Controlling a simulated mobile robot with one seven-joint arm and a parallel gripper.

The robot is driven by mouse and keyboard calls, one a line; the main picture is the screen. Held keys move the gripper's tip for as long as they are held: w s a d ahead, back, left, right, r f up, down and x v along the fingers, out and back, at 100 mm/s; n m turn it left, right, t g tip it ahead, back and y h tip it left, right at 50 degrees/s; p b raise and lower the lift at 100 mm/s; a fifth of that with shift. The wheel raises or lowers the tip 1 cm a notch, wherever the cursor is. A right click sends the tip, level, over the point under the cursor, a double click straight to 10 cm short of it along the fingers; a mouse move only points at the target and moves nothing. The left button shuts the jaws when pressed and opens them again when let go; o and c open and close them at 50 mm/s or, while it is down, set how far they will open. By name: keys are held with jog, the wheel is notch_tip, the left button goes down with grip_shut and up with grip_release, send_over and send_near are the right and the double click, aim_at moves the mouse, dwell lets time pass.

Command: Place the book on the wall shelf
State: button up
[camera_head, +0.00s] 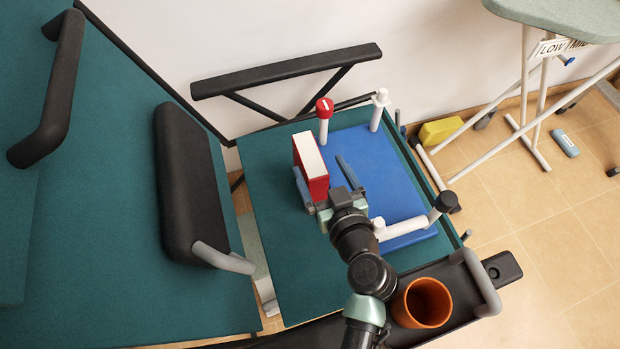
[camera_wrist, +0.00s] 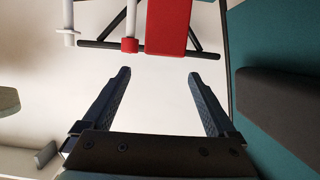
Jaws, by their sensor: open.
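A red book with white page edges (camera_head: 312,168) stands upright on a teal surface (camera_head: 285,255), beside a blue panel. My gripper (camera_head: 326,178) is open at the book's near side. One finger overlaps the book's lower left edge in the head view; the other is to its right, over the blue panel. In the wrist view a red block that looks like the book (camera_wrist: 167,25) is at the top, above the fingertips (camera_wrist: 158,74). Only pale wall shows between the fingers. I cannot clearly identify a wall shelf in either view.
A blue panel (camera_head: 385,165) has white posts around it, one with a red knob (camera_head: 324,106). A black padded bar (camera_head: 285,72) runs along the wall. An orange pot (camera_head: 422,303) stands near my arm. Tiled floor at right is partly open.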

aim_at(312, 160)
jog(key=shift+s+f, duration=0.25)
jog(key=shift+f, duration=0.65)
jog(key=b+x, duration=0.1)
jog(key=x, duration=0.6)
jog(key=shift+w, duration=0.15)
grip_shut()
jog(key=shift+r, duration=0.1)
